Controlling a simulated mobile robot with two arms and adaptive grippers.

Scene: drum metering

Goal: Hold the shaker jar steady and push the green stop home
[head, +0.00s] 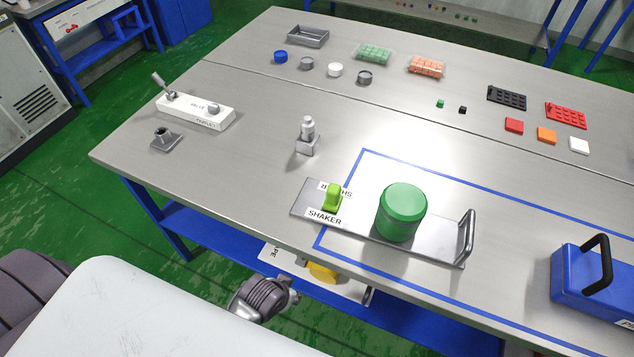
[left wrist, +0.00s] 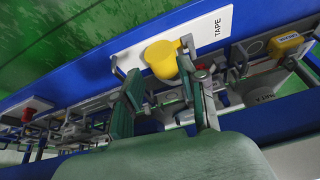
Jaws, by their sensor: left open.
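The shaker jar (head: 402,212) is a green cylinder with a green lid. It stands upright on a grey metal plate (head: 435,246) labelled SHAKER, with a metal handle at the right end. The bright green stop (head: 333,197) stands upright on the same plate, left of the jar and apart from it. My left gripper (left wrist: 163,88) shows in the left wrist view with its two fingers apart and nothing held. It is low by the front of the table, away from the jar and the stop. My right gripper is in neither view.
A panel labelled TAPE (left wrist: 215,29) with a yellow part (left wrist: 161,58) is below the table's front edge, near my left gripper. A blue box (head: 580,285) with a black handle stands at the right.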

